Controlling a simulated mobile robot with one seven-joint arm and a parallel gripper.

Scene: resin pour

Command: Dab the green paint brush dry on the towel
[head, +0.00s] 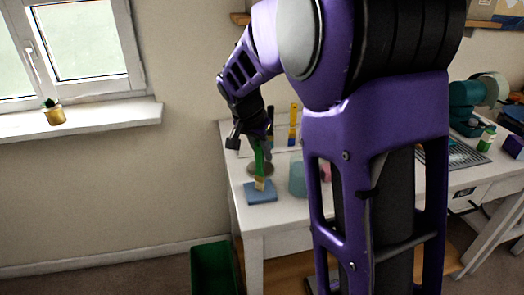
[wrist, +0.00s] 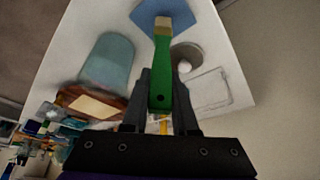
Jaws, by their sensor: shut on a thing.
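A green paint brush (head: 259,160) with pale bristles (head: 260,184) points downward over the blue towel (head: 261,198) on the white table. My gripper (head: 257,138) is shut on the brush's handle. In the wrist view the green brush (wrist: 162,65) runs from between my gripper's fingers (wrist: 160,100) to the blue towel (wrist: 150,12). Its bristle end lies over the towel in both views. I cannot tell for sure whether the bristles touch it.
A blue-grey cup (head: 297,178) stands right of the towel, and it shows in the wrist view (wrist: 108,62). A yellow-handled tool (head: 293,122) stands upright behind. A green bin (head: 211,268) is on the floor below the table's left end. A metal rack (head: 455,153) lies farther right.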

